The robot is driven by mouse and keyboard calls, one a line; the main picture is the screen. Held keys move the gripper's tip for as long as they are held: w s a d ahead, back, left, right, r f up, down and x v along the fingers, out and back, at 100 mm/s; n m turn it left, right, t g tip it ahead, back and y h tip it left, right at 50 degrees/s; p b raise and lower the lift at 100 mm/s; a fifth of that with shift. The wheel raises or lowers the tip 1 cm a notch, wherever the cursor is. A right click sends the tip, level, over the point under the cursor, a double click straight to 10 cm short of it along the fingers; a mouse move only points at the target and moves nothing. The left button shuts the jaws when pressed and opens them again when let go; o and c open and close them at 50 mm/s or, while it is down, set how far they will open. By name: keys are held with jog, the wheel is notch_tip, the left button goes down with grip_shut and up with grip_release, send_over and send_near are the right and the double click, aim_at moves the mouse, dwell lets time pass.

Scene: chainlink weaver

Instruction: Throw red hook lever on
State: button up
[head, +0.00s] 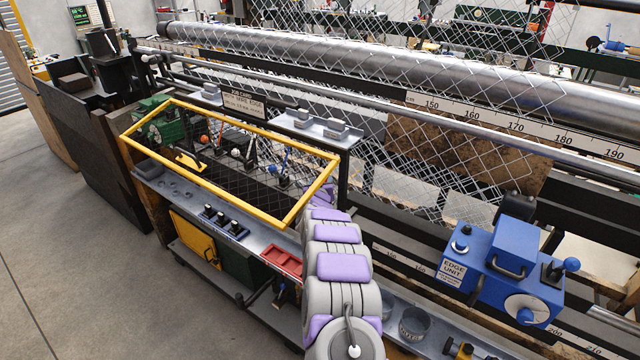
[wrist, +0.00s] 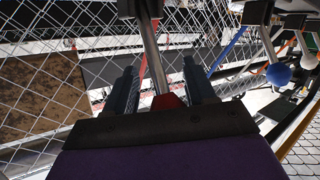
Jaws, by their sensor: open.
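In the wrist view, my gripper (wrist: 159,66) is open, with one dark finger on each side of a silver lever rod (wrist: 151,50). The rod runs from a dark base at the top edge down between the fingers to a red end (wrist: 168,101) close to the palm. I take this to be the red hook lever; its hook shape is not clear. A gap shows between the rod and each finger. In the head view, my arm reaches to the right end of the yellow-framed lever bay, and my gripper and the red end cannot be made out.
A blue-ball lever (wrist: 278,74) and a white-ball lever (wrist: 308,61) stand right of my gripper in the wrist view. The yellow frame (head: 235,136) surrounds the lever bay. A blue edge unit (head: 515,268) stands to the right. Open floor (head: 70,250) lies left.

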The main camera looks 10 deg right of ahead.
jog(key=shift+s+d+f, duration=0.15)
jog(key=shift+s+f, duration=0.15)
jog(key=shift+s, duration=0.05)
jog(key=shift+s+a+r, duration=0.15)
jog(key=shift+s+a, duration=0.1)
jog(key=shift+s, duration=0.4)
jog(key=r+v, duration=0.1)
jog(key=v, duration=1.4)
jog(key=shift+a+p, duration=0.3)
jog(key=shift+p, duration=0.05)
jog(key=shift+f, duration=0.15)
